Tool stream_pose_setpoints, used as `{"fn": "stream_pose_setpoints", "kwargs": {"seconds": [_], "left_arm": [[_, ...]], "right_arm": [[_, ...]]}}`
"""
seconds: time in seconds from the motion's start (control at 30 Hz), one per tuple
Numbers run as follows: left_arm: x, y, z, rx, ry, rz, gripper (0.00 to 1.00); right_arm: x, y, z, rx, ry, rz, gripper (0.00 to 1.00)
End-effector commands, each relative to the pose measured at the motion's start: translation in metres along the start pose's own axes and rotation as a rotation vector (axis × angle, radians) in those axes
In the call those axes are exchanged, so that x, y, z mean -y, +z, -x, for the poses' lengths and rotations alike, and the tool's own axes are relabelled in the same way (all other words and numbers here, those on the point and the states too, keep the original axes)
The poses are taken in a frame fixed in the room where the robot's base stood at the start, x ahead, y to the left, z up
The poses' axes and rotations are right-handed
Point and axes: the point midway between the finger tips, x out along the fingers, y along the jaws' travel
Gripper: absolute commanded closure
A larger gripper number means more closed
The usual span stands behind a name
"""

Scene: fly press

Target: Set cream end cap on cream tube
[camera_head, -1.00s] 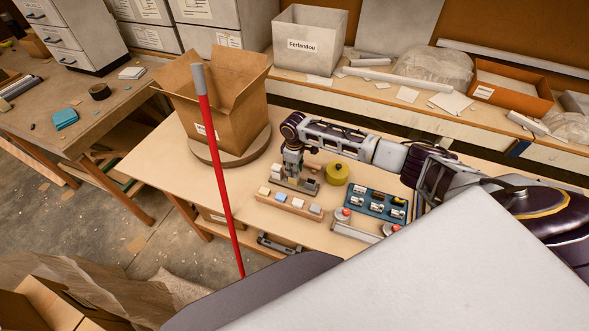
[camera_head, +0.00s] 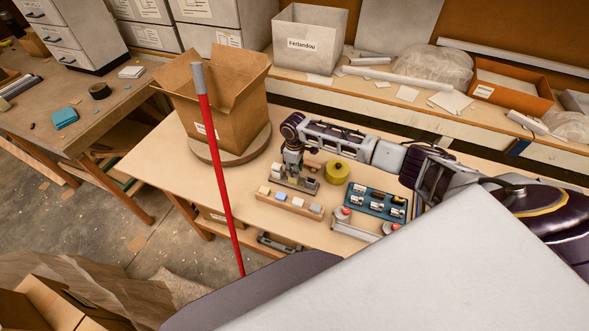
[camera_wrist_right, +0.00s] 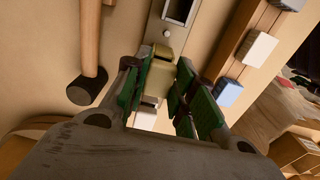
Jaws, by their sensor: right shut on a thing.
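My right gripper (camera_head: 293,172) points down over the grey fixture (camera_head: 307,186) on the bench. In the right wrist view its green-padded fingers (camera_wrist_right: 160,95) are closed around a small cream piece (camera_wrist_right: 154,78), which looks like the cream end cap. Another cream part (camera_wrist_right: 164,50), perhaps the cream tube, lies just beyond it on the fixture. The fingers partly hide both, and I cannot tell whether they touch. My left gripper is not in view.
A wooden rack (camera_head: 290,204) with several pale caps stands in front of the fixture. A yellow round object (camera_head: 337,173) and a blue tray (camera_head: 376,205) are to the right. A dark-ended wooden handle (camera_wrist_right: 89,50) lies beside the fixture. A cardboard box (camera_head: 232,110) stands behind left.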

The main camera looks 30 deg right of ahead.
Motion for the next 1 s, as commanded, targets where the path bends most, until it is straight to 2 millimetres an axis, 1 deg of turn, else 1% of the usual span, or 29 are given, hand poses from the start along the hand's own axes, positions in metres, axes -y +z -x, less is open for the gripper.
{"fn": "stream_pose_setpoints", "kwargs": {"seconds": [0.87, 0.9, 1.0], "left_arm": [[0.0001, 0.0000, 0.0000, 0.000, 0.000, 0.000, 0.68], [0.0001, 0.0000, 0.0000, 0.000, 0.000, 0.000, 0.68], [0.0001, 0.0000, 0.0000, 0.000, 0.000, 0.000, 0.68]], "right_arm": [[0.0002, -0.0002, -0.0049, 0.000, 0.000, 0.000, 0.84], [0.0002, -0.0002, -0.0049, 0.000, 0.000, 0.000, 0.73], [0.0003, -0.0002, -0.0048, 0.000, 0.000, 0.000, 0.60]]}}
